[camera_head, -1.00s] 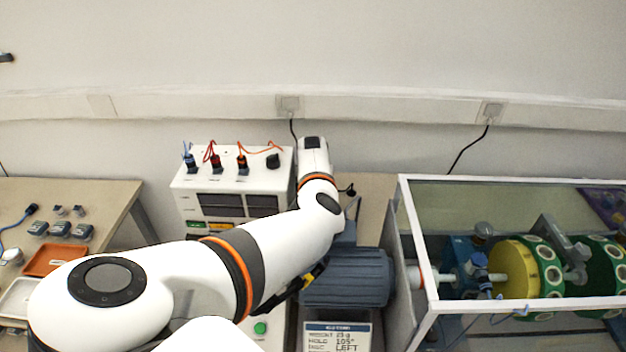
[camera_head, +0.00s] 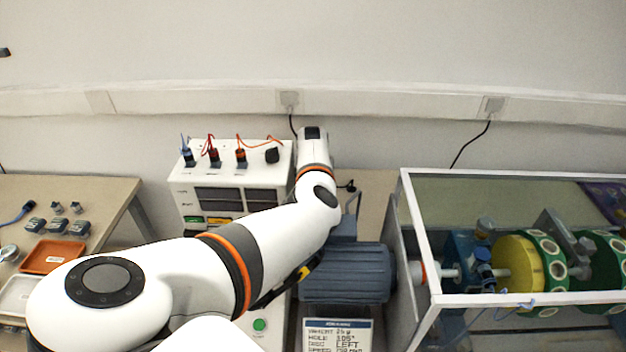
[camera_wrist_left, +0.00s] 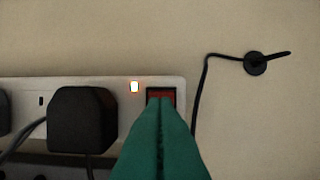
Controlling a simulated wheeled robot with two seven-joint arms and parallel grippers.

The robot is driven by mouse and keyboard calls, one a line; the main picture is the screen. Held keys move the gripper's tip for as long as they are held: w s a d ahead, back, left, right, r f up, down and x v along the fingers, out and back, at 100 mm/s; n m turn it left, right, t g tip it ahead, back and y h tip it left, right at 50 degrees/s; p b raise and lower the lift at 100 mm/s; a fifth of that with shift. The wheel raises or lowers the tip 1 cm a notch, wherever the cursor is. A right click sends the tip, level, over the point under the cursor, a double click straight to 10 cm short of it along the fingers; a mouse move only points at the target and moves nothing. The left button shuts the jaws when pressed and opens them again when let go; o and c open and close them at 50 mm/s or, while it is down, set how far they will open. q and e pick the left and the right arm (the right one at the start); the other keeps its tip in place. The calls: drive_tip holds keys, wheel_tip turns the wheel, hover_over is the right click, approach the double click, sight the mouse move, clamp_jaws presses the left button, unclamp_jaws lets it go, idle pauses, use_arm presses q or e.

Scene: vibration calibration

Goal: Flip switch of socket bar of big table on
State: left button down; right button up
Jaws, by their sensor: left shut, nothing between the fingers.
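The socket bar (camera_wrist_left: 107,84) shows in the left wrist view as a pale strip on the table surface, with a black plug (camera_wrist_left: 82,119) in it. A small lit indicator (camera_wrist_left: 134,87) with a red-orange rim glows near its right end. The red switch (camera_wrist_left: 160,93) in a dark frame sits right of the light. My left gripper (camera_wrist_left: 161,103) is shut and empty; its green fingertips overlap the switch and hide its lower part. Contact cannot be told. In the head view my left arm hides the socket bar and the gripper. My right gripper is not in view.
A black cable leads from the bar to a round grommet (camera_wrist_left: 256,64). In the head view a white power unit (camera_head: 232,180) stands left of my forearm, a blue-grey motor (camera_head: 345,273) right of it, and a glass-walled enclosure (camera_head: 412,235) farther right.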

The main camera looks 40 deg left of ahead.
use_arm(q)
drive_tip(key=v, duration=1.2)
idle(0.3)
